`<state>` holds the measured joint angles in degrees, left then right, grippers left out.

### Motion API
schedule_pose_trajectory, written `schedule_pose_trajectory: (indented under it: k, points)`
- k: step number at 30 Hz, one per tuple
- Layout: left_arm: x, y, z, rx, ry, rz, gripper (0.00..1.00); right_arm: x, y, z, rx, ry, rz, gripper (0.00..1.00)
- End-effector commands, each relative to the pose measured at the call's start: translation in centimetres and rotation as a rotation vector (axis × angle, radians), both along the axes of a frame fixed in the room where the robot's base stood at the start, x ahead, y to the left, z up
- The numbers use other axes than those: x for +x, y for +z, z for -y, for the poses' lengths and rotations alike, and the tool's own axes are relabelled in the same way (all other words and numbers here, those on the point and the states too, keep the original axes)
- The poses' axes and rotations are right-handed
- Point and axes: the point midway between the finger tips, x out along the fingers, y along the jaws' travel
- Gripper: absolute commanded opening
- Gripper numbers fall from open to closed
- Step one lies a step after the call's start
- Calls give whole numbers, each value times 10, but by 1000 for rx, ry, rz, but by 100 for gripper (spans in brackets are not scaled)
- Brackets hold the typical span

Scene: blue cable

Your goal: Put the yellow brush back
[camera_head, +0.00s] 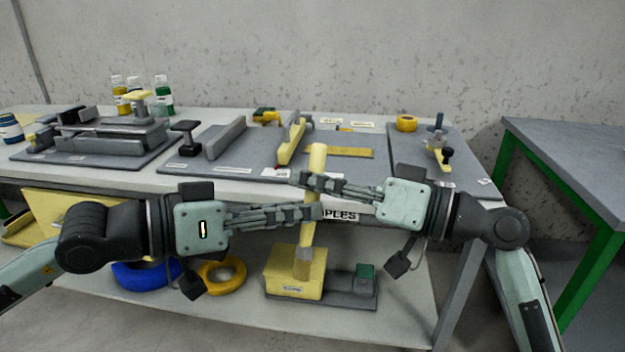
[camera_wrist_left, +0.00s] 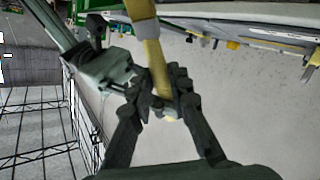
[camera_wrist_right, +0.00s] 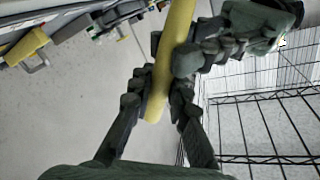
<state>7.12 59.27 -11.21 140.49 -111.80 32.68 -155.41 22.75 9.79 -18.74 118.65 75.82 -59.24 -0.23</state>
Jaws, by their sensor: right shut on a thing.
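The yellow brush (camera_head: 316,160) is in the air in front of the table, nearly upright, with its bristle end down. My right gripper (camera_head: 305,182) is shut on the upper handle; the right wrist view shows the handle (camera_wrist_right: 175,45) between its fingers (camera_wrist_right: 158,95). My left gripper (camera_head: 316,211) is just below, with its fingers around the lower handle. In the left wrist view the brush (camera_wrist_left: 157,65) passes between the left fingers (camera_wrist_left: 160,100); whether they grip it is unclear. The bristle end appears over a yellow box (camera_head: 283,272) on the lower shelf; contact is unclear.
The tabletop (camera_head: 385,185) carries grey boards with fixtures, a yellow tape roll (camera_head: 407,123) and several bottles (camera_head: 162,95). A blue ring (camera_head: 135,275) and a yellow ring (camera_head: 222,276) lie on the lower shelf. A green-legged table (camera_head: 570,150) stands at right.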

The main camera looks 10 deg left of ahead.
Motion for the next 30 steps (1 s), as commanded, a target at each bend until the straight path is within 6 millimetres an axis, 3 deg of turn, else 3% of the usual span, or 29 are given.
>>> schedule_pose_trajectory:
  k: [1,6,17,24,25,30]
  points:
    - [0,2,0,-2,-1,4,23,3,-1,2,-2,-9,-1,0]
    - [0,1,0,-1,-1,3,42,2,-1,2,-2,-7,-1,0]
    - [-1,1,1,-24,4,17,42,2,-1,1,-2,-5,-1,0]
    - [-6,6,-3,-140,54,134,42,1,-1,1,-1,-4,0,0]
    - [-6,7,-5,-174,65,138,42,1,-1,1,-1,-4,0,0]
    - [6,28,-23,-711,126,-178,42,1,-1,1,-1,-4,0,0]
